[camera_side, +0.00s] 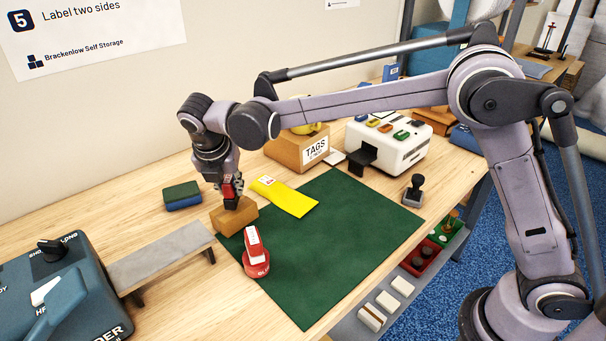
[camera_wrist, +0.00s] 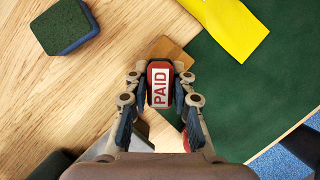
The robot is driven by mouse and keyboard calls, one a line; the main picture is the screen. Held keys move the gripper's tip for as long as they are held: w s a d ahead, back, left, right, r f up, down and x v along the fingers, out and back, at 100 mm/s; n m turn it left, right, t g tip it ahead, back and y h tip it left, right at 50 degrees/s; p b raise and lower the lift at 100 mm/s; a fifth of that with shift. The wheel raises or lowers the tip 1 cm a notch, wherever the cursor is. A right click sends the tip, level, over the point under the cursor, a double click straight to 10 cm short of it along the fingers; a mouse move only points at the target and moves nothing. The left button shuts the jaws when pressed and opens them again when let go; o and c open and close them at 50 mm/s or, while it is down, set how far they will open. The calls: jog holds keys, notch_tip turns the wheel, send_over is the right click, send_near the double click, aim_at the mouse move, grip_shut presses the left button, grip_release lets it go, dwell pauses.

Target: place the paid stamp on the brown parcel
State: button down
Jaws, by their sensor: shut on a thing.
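My gripper (camera_side: 229,186) is shut on the paid stamp (camera_wrist: 160,84), a red stamp with a white label reading PAID on its top. The brown parcel (camera_side: 235,216) is a small box at the left edge of the green mat. In the side view the stamp (camera_side: 230,194) is directly over the parcel, and its lower end is at or very near the parcel's top; I cannot tell if they touch. In the wrist view the parcel (camera_wrist: 168,50) shows beyond the stamp, partly hidden by it and by my gripper (camera_wrist: 160,92).
A yellow mailer (camera_side: 285,196) lies beside the parcel. A green and blue sponge (camera_side: 182,195) is to the left. A dark stamp (camera_side: 413,190) stands right. The mat's middle is clear.

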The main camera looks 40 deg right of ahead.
jog(key=shift+f, duration=0.5)
jog(key=c, duration=1.1)
grip_release()
jog(key=shift+c, duration=0.2)
jog(key=shift+r, duration=0.1)
